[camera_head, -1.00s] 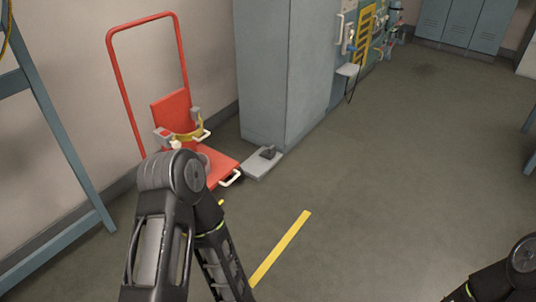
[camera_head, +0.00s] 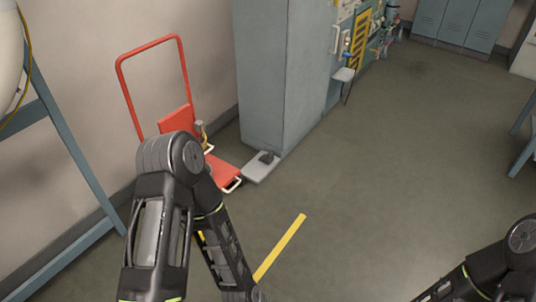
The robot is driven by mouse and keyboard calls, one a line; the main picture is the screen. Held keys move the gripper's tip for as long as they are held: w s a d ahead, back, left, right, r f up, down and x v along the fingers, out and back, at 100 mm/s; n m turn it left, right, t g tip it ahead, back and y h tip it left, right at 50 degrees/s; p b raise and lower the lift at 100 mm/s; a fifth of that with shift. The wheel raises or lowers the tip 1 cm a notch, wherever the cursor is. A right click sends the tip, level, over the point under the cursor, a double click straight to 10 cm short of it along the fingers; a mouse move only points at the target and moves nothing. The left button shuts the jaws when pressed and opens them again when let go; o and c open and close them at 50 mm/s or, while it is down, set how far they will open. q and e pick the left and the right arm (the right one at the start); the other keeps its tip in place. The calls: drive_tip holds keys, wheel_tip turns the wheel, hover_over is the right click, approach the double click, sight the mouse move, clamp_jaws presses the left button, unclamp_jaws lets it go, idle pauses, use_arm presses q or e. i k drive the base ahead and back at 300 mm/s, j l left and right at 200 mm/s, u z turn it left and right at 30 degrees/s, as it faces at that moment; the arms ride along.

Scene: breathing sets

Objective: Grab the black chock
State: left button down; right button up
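A small dark chock (camera_head: 266,157) sits on a light grey plate (camera_head: 260,168) on the floor, at the foot of the tall grey cabinet. My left arm comes up in the left half of the view and bends down again. Its gripper is out of view below the lower edge. My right arm shows only in the lower right corner, and its gripper is also out of view. Both arms are well short of the chock in the picture. Nothing covers the chock.
A red cart (camera_head: 223,170) with a tall handle stands left of the plate, partly behind my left arm. The grey cabinet (camera_head: 262,80) rises behind the plate. A blue frame (camera_head: 75,155) stands at the left. Floor (camera_head: 390,170) right of the yellow stripe (camera_head: 280,246) is clear.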

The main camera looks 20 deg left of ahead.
sight(267, 159)
drive_tip(key=i+j+z, duration=0.1)
drive_tip(key=i+j, duration=0.15)
drive_tip(key=i, duration=0.4)
drive_tip(key=i+j, duration=0.35)
drive_tip(key=i, duration=0.25)
drive_tip(key=i+j+z, duration=0.15)
drive_tip(key=i+j, duration=0.15)
drive_tip(key=i, duration=0.35)
drive_tip(key=i+j, duration=0.4)
drive_tip(key=i, duration=0.2)
drive_tip(key=i+j+z, duration=0.15)
drive_tip(key=i+j, duration=0.25)
drive_tip(key=i, duration=0.2)
